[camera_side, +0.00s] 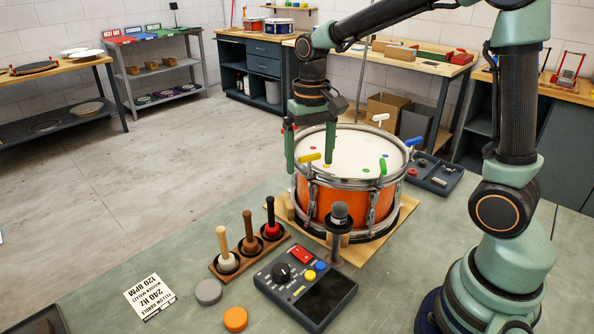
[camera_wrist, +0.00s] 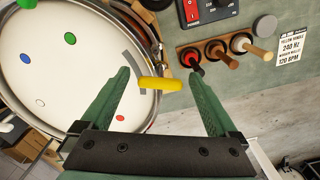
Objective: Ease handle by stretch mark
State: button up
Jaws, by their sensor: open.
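The orange drum (camera_side: 330,205) with a white head stands on a wooden base. A yellow handle (camera_side: 309,157) sits at its left rim, above a tension rod; it also shows in the wrist view (camera_wrist: 160,85). My gripper (camera_side: 310,166) is open, pointing down, with one green finger on each side of the yellow handle. In the wrist view my gripper (camera_wrist: 160,73) shows gaps between both fingers and the handle. A grey curved band (camera_wrist: 130,62) lies on the head near the handle; I cannot tell whether it is a mark or shadow.
White (camera_side: 380,117), blue (camera_side: 413,141) and green (camera_side: 383,165) handles stand around the rim. A microphone (camera_side: 340,212) and a control box (camera_side: 305,290) are in front. Several mallets stand in a wooden rack (camera_side: 250,256). A card (camera_side: 150,297) names the yellow handle and 240 Hz.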

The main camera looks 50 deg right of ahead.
jog(key=c, duration=1.4)
jog(key=n, duration=0.4)
jog(key=shift+w+n, duration=0.1)
jog(key=shift+n, duration=2.3)
jog(key=shift+r, duration=0.1)
jog(key=o, duration=1.4)
